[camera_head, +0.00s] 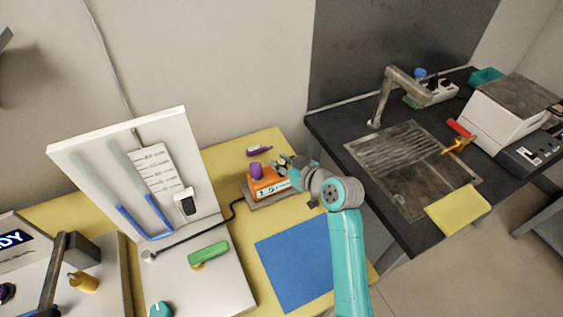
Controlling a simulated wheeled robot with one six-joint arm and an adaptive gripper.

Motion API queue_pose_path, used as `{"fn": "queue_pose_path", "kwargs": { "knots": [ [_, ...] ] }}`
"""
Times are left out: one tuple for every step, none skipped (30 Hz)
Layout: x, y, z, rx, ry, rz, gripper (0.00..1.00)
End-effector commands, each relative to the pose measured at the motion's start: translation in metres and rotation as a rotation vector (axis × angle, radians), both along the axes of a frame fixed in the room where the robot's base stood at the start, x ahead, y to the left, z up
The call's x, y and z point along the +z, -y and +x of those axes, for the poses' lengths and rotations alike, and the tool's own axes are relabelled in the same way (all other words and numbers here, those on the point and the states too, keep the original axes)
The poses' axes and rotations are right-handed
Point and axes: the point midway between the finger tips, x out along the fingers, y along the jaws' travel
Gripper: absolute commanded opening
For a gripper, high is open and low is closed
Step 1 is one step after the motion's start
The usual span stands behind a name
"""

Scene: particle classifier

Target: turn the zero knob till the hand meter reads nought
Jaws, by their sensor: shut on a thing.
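The orange hand meter (268,184) stands on a grey base on the yellow bench top. Its white display appears to read about 1.5, but the digits are small and the right end is partly covered. A purple round part (255,170) sticks up at its left end. My gripper (281,162) is at the top right of the meter, with its fingers shut on what seems to be the zero knob. The fingers hide most of that knob.
A black cable runs from the meter to the white U-tube board (88,160). A purple item (260,151) lies behind. A dark sink bench (330,130) stands right.

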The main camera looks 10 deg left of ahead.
Motion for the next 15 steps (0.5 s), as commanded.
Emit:
{"fn": "queue_pose_path", "kwargs": {
  "knots": [
    [0.0005,0.0015,0.0017,0.025,0.0,0.001,0.0],
    [0.0004,0.0018,0.0016,0.046,-0.001,0.002,0.0],
    [0.0006,0.0018,0.0017,0.075,0.0,0.002,0.0],
    [0.0007,0.0016,0.0018,0.1,0.0,0.002,0.0],
    [0.001,0.0016,0.0021,0.124,0.001,0.002,0.0],
    [0.001,0.0019,0.0021,0.159,0.0,0.002,0.0],
    [0.0007,0.0018,0.002,0.186,-0.001,0.001,0.0],
    [0.0013,0.0016,0.0023,0.213,0.001,0.002,0.0],
    [0.0009,0.0017,0.0023,0.249,-0.001,0.002,0.0],
    [0.001,0.0018,0.0021,0.278,0.0,0.001,0.0],
    [0.0013,0.0016,0.0022,0.305,0.0,0.002,0.0],
    [0.0013,0.0012,0.002,0.342,0.001,0.002,0.0],
    [0.0009,0.0012,0.002,0.369,0.0,0.002,0.0],
    [0.0015,0.0011,0.002,0.396,0.001,0.002,0.0],
    [0.0009,0.0012,0.0019,0.43,0.0,0.002,0.0]
  ]
}}
